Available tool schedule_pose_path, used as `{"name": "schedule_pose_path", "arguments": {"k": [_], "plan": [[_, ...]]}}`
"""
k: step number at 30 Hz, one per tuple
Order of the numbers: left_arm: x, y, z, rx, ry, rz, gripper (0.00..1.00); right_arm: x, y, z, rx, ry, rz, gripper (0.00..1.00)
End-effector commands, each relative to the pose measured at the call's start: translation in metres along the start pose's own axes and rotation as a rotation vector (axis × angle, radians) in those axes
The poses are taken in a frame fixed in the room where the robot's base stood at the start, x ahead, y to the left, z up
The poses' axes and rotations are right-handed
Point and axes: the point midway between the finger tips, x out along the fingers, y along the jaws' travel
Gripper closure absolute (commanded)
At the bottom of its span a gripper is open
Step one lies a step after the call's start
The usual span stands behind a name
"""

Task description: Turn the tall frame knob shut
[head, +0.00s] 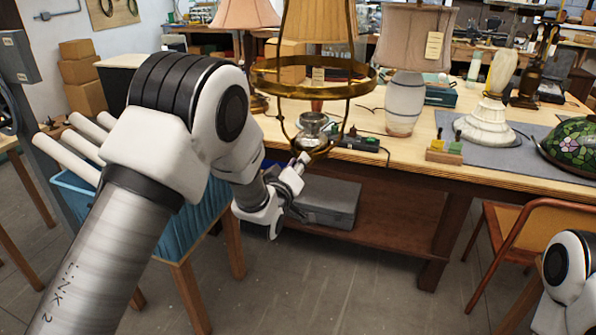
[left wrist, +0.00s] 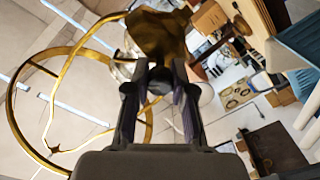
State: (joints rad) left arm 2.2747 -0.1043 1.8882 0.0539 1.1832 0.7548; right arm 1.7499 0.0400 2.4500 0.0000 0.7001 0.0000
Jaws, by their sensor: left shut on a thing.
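The tall brass lamp frame (head: 364,80) stands at the near edge of the workbench, with a wide ring and a small glass-and-metal part (head: 313,124) low inside it. My left gripper (head: 302,160) is at the low end of this frame. The frame's curved brass bars (left wrist: 12,105) show at left there. My right gripper is out of view.
A grey case (head: 330,203) lies on the lower shelf. An orange chair (head: 530,222) stands at right; the floor in front is clear.

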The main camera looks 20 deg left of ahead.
Motion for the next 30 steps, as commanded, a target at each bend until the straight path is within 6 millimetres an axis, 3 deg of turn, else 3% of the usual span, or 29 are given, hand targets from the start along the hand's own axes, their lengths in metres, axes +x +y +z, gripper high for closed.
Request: {"name": "schedule_pose_path", "arguments": {"k": [18, 30], "plan": [[0.000, -0.004, 0.003, -0.574, 0.000, -0.005, 1.00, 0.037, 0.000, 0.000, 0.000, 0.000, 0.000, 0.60], [0.000, -0.004, 0.002, -0.813, -0.001, -0.007, 1.00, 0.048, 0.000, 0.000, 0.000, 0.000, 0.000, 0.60]]}}
